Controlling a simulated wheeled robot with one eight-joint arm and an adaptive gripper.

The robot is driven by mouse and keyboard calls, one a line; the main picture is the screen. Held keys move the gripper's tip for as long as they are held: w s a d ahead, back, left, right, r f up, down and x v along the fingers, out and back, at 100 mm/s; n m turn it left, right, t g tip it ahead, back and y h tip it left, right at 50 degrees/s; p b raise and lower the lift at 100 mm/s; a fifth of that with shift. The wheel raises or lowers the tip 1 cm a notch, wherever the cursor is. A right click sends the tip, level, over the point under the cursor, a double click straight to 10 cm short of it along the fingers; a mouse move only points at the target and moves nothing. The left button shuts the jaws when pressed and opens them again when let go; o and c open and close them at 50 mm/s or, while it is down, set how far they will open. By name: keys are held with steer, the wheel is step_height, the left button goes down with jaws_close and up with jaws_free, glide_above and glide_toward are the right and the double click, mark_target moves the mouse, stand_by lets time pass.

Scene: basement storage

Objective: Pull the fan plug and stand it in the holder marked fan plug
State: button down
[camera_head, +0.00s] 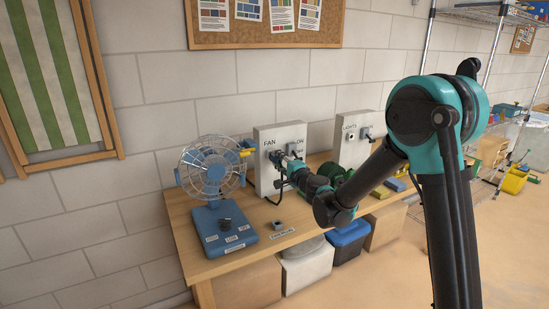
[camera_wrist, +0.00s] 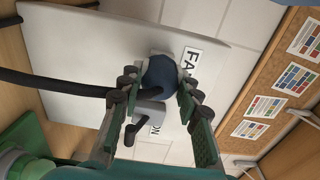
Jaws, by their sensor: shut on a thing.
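The fan panel (camera_head: 268,136) is a white box marked FAN on the table against the wall. The dark blue fan plug (camera_wrist: 160,73) is at the panel face beside the FAN label, with a black cord (camera_wrist: 55,88) running left in the wrist view. My gripper (camera_wrist: 157,85) has a green finger on each side of the plug and is shut on it. In the head view my gripper (camera_head: 284,161) is at the panel front and mostly hides the plug. A small holder (camera_head: 277,225) stands on the table by a label at the front edge.
A blue desk fan (camera_head: 215,185) stands left of the panel. A grey switch lever (camera_wrist: 147,112) is close beside the plug. A second panel marked LIGHTS (camera_head: 355,137) stands to the right. Bins, including a blue-lidded one (camera_head: 348,238), are under the wooden table (camera_head: 212,266).

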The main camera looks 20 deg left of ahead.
steer(key=shift+x, duration=0.85)
stand_by(0.3)
steer(key=c, duration=1)
jaws_free()
steer(key=v, duration=0.9)
